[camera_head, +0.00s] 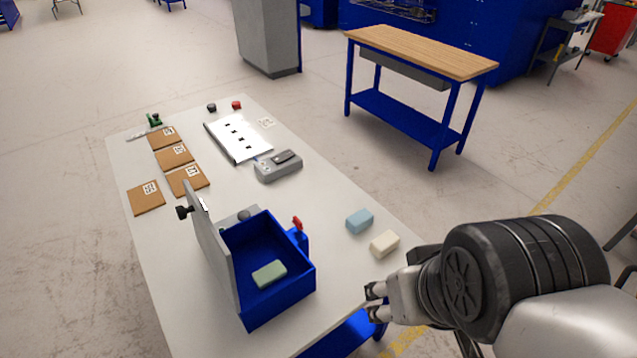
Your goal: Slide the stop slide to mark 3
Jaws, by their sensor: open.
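A blue open-topped box fixture (304,292) stands on the near part of the white table. A tall grey plate (213,250) forms its left side, and a black knob (184,211) sticks out from that plate. A red lever (297,224) sits on the box's right side. A green foam block (269,274) lies inside the box. I cannot tell which part is the stop slide, and no mark numbers are readable. My gripper (373,303) is open and empty at the table's right edge, right of the box and apart from it.
Behind are a grey device (278,166), a white sheet or binder (240,138) and several brown labelled boards (146,197). The white table (334,190) is bare around the blocks.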

